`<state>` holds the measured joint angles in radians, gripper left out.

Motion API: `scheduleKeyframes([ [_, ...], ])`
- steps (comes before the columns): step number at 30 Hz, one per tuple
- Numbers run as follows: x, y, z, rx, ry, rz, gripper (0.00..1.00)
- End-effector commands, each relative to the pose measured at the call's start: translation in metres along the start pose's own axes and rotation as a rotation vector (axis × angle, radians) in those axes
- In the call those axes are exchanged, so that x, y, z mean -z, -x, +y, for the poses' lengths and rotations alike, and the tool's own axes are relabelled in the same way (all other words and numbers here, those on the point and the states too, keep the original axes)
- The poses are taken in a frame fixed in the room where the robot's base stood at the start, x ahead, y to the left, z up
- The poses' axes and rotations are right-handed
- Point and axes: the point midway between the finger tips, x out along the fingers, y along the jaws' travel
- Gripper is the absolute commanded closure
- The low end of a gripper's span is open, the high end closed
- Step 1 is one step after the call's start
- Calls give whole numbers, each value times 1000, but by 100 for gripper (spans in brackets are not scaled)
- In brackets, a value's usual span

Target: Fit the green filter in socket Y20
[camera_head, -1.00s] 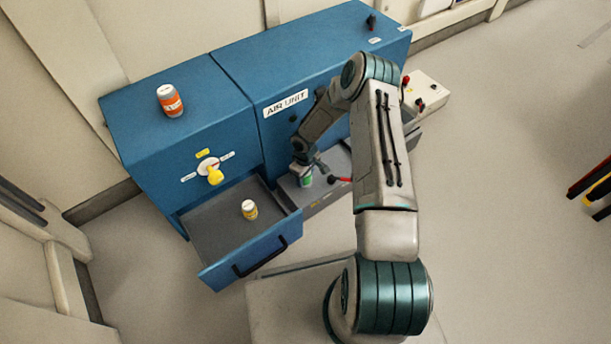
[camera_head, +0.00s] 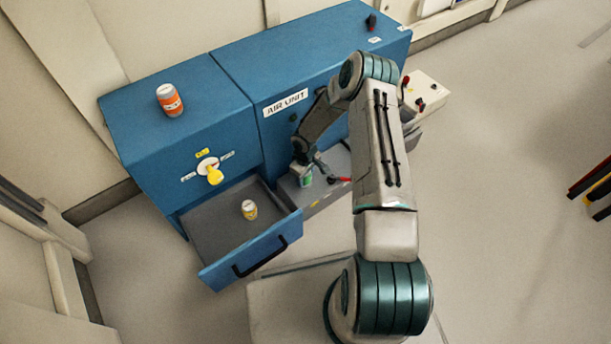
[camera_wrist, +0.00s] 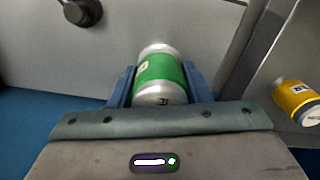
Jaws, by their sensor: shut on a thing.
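The green filter (camera_wrist: 158,68) is a silver can with a green band, held between the two blue fingers of my gripper (camera_wrist: 160,83) in the wrist view. In the head view the green filter (camera_head: 306,180) shows just below my gripper (camera_head: 305,170), over the grey shelf at the foot of the blue air unit. I cannot tell whether its base touches the shelf. Socket Y20 cannot be made out; labels on the shelf are too small to read and part of the shelf is hidden by my arm.
An open drawer (camera_head: 207,232) left of the shelf holds a yellow filter (camera_head: 249,210). An orange filter (camera_head: 170,100) stands on the blue cabinet (camera_head: 135,130), above a yellow knob (camera_head: 214,175). A red-handled lever (camera_head: 338,179) is close right of my gripper.

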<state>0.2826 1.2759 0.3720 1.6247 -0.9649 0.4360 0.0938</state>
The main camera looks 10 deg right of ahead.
Motion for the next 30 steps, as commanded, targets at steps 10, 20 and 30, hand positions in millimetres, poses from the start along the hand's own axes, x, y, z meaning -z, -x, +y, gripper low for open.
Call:
scheduleKeyframes([
  [10, 0, 0, 0, 1, 0, 0, 31],
  [20, 0, 3, 0, 0, 0, 0, 31],
  [30, 0, 67, 1, -2, 0, 1, 31],
])
